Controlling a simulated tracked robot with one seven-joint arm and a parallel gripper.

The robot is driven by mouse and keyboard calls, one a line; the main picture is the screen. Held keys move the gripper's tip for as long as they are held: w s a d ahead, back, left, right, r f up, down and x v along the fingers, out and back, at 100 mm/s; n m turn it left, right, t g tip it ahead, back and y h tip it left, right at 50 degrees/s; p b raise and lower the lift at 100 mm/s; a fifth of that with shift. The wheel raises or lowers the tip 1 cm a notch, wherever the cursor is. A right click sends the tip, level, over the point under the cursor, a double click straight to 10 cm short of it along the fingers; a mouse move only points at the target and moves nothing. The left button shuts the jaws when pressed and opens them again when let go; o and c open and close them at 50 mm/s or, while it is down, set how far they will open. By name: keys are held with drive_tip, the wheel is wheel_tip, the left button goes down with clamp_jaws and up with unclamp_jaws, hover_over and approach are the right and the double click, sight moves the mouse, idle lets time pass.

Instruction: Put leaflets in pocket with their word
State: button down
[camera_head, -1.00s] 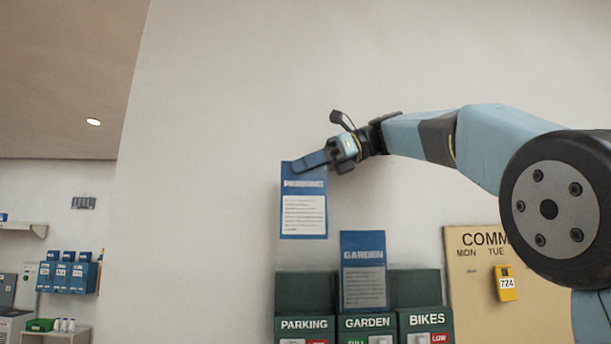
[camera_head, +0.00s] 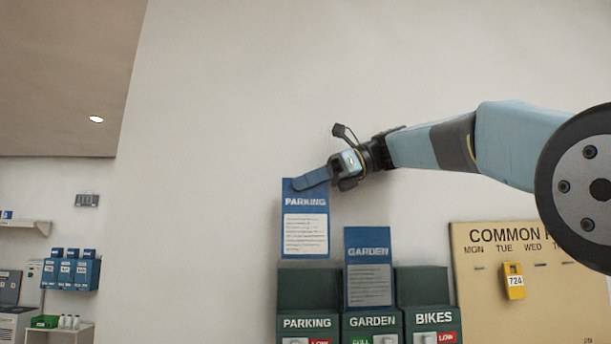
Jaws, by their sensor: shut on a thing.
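My gripper (camera_head: 312,179) is shut on the top edge of a blue and white leaflet marked PARKING (camera_head: 304,226). The leaflet hangs upright above the green pocket labelled PARKING (camera_head: 307,290), with its lower edge a little above the pocket's top. A leaflet marked GARDEN (camera_head: 368,262) stands upright in the pocket labelled GARDEN (camera_head: 372,321). The pocket labelled BIKES (camera_head: 421,287) is at the right, with no leaflet showing above it. The insides of the pockets are hidden.
A tan board (camera_head: 480,300) with weekday names and a yellow tag (camera_head: 513,281) marked 724 is right of the pockets. Blue boxes (camera_head: 71,271) and a shelf stand at the far left. The wall above the pockets is bare.

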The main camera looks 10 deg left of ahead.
sight(307, 204)
drive_tip(key=shift+f, duration=2.25)
drive_tip(key=c, duration=1)
unclamp_jaws()
drive_tip(key=v, duration=1.4)
drive_tip(key=shift+f, duration=0.1)
drive_tip(key=shift+a, duration=0.1)
